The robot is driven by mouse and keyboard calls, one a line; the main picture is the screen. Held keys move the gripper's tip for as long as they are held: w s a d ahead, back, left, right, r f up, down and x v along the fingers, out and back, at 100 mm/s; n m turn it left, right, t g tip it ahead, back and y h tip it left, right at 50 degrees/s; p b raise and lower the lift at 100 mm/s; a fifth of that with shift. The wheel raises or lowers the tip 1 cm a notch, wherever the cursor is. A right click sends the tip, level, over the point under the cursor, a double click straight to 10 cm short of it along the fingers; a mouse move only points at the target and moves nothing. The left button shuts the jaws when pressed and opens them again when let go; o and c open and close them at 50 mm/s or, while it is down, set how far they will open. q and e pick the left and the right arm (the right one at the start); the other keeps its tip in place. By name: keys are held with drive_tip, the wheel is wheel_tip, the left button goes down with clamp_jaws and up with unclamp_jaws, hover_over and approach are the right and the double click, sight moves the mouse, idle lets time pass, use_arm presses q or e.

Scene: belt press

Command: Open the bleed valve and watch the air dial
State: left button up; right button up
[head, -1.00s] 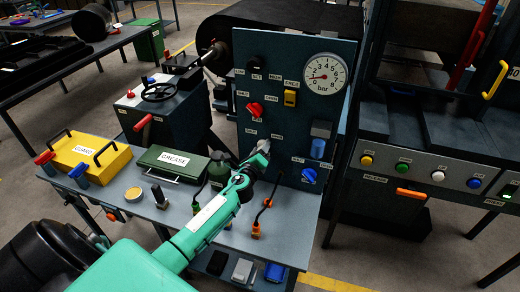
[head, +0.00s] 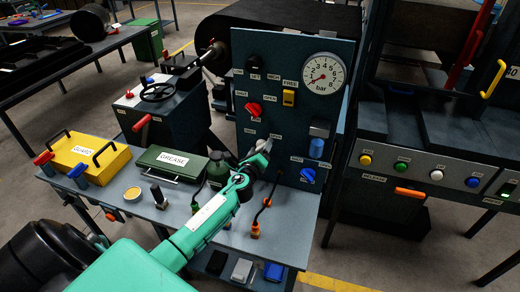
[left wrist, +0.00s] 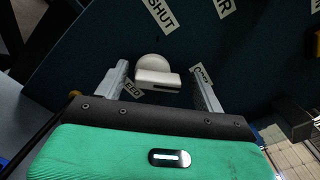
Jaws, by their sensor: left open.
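The bleed valve is a pale grey knob (left wrist: 155,72) with a bar-shaped handle, on the dark blue panel (left wrist: 75,45). In the left wrist view it sits between the fingers of my left gripper (left wrist: 160,88), beside a partly hidden label ending in "EED". The fingers are apart, with a gap visible on each side of the handle. In the head view my left gripper (head: 258,158) is at the lower middle of the panel and largely hides the valve. The round white air dial (head: 323,74), marked bar, is at the panel's upper right; its red needle points down-left, near the low end.
A red knob (head: 253,109), a yellow switch (head: 289,98) and a blue knob (head: 308,175) are close by on the panel. A green grease box (head: 173,162) and a yellow guard box (head: 88,156) stand on the bench to the left.

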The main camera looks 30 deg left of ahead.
use_arm(q)
drive_tip(key=shift+f, duration=0.1)
drive_tip(key=b+v, duration=0.2)
drive_tip(key=v, duration=1.1)
drive_tip(key=shift+s+d, duration=0.2)
drive_tip(key=shift+s, duration=0.15)
